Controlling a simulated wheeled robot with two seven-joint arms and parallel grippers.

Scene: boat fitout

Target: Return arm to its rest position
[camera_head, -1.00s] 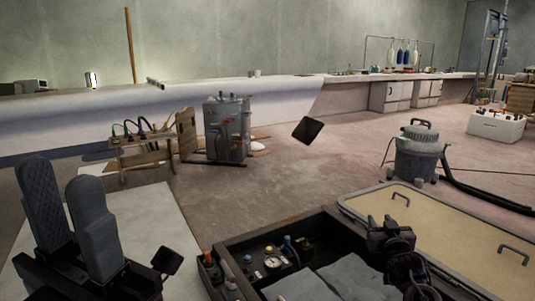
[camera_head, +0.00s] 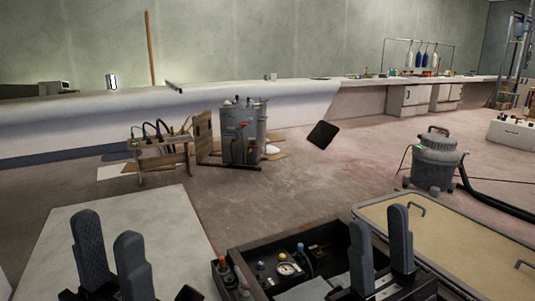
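My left gripper (camera_head: 110,262) is at the lower left, above a pale flat panel on the floor. Its two dark grey fingers stand upright and apart, with nothing seen between them. My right gripper (camera_head: 380,255) is at the lower right, in front of the dark open box (camera_head: 240,262). Its two fingers also point up with a gap between them, and it holds nothing that I can see. The lower parts of both grippers are cut off by the bottom edge or lie in shadow.
The dark box holds a gauge (camera_head: 288,268) and fittings. A tan panel with handles (camera_head: 450,240) lies to its right. A grey shop vacuum (camera_head: 434,165) with a hose stands beyond. A grey metal unit (camera_head: 242,135) and a wooden stand (camera_head: 160,155) are further back. The middle floor is clear.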

